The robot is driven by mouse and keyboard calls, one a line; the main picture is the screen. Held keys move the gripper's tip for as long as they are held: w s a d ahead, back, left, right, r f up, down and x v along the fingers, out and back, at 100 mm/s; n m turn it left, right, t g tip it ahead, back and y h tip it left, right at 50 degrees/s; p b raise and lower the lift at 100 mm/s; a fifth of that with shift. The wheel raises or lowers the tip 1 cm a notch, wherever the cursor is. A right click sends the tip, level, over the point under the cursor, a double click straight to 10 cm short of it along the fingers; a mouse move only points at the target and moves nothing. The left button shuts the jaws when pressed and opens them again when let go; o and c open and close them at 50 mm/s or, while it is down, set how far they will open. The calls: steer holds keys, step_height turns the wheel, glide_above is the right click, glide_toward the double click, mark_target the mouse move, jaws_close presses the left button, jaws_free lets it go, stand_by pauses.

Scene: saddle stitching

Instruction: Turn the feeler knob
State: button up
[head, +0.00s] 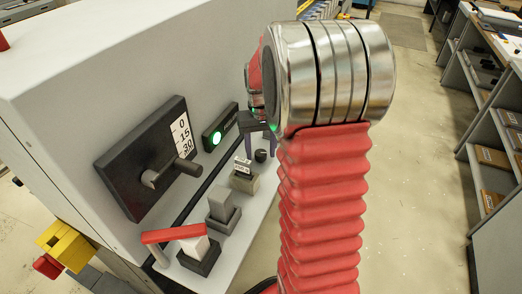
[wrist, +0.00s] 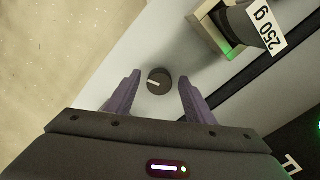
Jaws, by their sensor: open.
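The feeler knob (wrist: 159,81) is a small round dark knob with a pale pointer line, set on a light grey shelf. In the wrist view it lies between and just beyond the two purple fingertips of my gripper (wrist: 158,88). The fingers are open, with a gap on either side of the knob. In the head view the knob (head: 261,155) shows as a small dark cylinder beside my gripper (head: 262,143). I cannot tell the exact height of the fingertips over it.
A block labelled 250 g (wrist: 264,27) stands close to the knob. Along the shelf (head: 231,252) are a grey block (head: 222,206) and a red-handled lever (head: 178,233). A dark panel with a lever and a scale (head: 150,160) and a green-lit box (head: 218,130) are on the machine wall.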

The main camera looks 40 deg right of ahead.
mark_target(261, 153)
step_height(261, 153, up, 14)
steer(key=shift+f, duration=0.15)
stand_by(0.6)
stand_by(0.5)
